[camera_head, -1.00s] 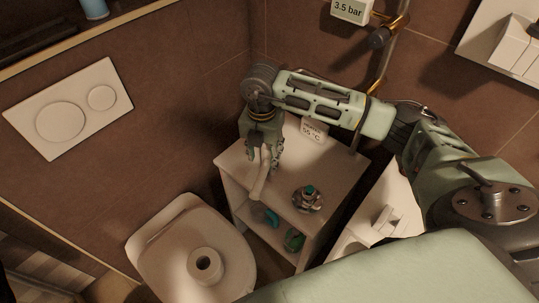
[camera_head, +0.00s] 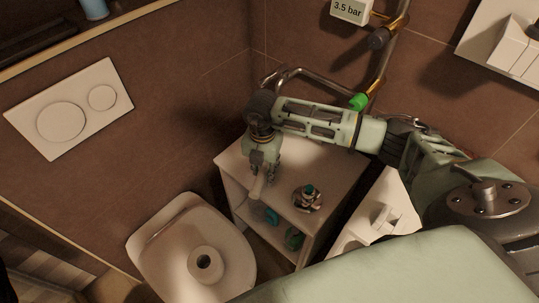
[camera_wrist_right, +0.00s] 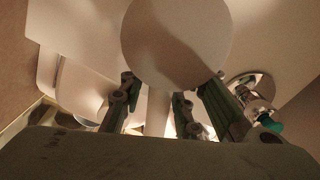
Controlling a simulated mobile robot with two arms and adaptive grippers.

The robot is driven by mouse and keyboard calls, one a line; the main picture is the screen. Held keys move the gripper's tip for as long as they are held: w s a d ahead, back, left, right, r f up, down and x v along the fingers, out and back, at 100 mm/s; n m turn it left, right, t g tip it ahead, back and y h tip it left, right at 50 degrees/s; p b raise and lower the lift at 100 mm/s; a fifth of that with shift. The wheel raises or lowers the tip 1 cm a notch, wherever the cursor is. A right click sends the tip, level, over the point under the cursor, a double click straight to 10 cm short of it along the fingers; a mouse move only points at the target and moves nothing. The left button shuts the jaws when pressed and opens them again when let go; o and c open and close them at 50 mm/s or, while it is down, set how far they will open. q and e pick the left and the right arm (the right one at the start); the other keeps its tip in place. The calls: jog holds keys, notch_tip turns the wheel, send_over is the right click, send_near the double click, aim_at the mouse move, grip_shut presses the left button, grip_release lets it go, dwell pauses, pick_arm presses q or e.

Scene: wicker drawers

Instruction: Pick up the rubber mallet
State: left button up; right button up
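The rubber mallet shows as a pale handle (camera_head: 258,187) on the white cabinet top in the head view, partly hidden under my right gripper (camera_head: 265,170). In the right wrist view a large pale round shape (camera_wrist_right: 178,42), apparently the mallet's head, fills the upper middle, with a narrower pale part below it. My right gripper (camera_wrist_right: 168,108) has its fingers apart, one on each side of that pale part; I see no clear contact. My left gripper is out of view.
A chrome fitting with a teal part (camera_head: 308,197) stands on the cabinet top (camera_head: 290,170), right of the mallet. Blue and green items lie on the shelf below. A toilet with a paper roll (camera_head: 206,263) on its lid is at left. A pipe with a green knob (camera_head: 358,101) runs behind my arm.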

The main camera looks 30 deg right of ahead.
grip_shut()
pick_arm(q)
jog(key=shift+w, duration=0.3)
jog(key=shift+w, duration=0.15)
pick_arm(e)
jog(key=shift+w+r, duration=0.1)
jog(key=shift+w, duration=0.05)
